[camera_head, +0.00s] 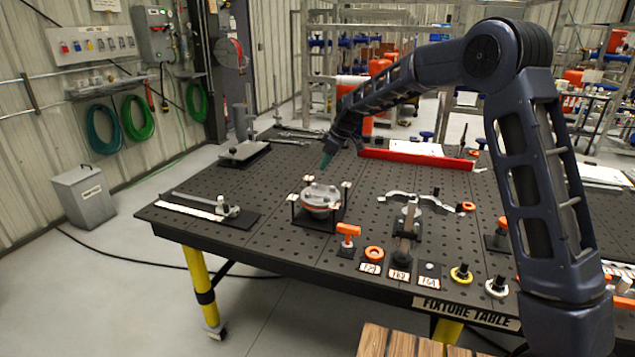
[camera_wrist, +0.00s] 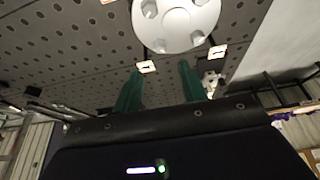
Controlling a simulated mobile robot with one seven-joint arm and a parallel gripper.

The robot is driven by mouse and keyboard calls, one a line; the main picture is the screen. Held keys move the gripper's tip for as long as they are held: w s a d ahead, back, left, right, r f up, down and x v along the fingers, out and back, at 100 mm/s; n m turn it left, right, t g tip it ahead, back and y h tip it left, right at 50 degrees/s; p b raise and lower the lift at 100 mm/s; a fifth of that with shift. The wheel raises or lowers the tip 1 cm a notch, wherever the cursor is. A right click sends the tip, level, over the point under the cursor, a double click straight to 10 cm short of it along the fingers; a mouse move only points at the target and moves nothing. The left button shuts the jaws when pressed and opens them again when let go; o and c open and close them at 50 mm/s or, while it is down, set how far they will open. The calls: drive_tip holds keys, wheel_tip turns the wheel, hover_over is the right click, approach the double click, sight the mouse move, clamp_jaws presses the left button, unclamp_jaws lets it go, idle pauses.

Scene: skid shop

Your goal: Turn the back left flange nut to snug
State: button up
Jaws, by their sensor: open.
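The flange (camera_head: 321,192) sits in a dark stand with pale corner pads on the fixture table, left of its middle. In the wrist view the round pale flange (camera_wrist: 176,24) shows at the top with several hex nuts around its face, cut off by the picture's edge. I cannot tell which one is the back left nut. My gripper (camera_head: 326,160) is above and behind the flange in the head view, tilted down. In the wrist view its two green fingers (camera_wrist: 160,68) are apart, with nothing between them, and the nuts lie beyond the tips.
The perforated fixture table (camera_head: 265,225) bears a valve assembly (camera_head: 408,222), an orange-handled tool (camera_head: 347,236), an orange ring (camera_head: 374,253) and a red bar (camera_head: 415,159). A long grey tool (camera_head: 195,203) lies at the left. Bare tabletop surrounds the flange stand.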

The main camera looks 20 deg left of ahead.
sight(316, 184)
drive_tip(key=x, duration=0.9)
drive_tip(key=shift+f, duration=0.2)
clamp_jaws()
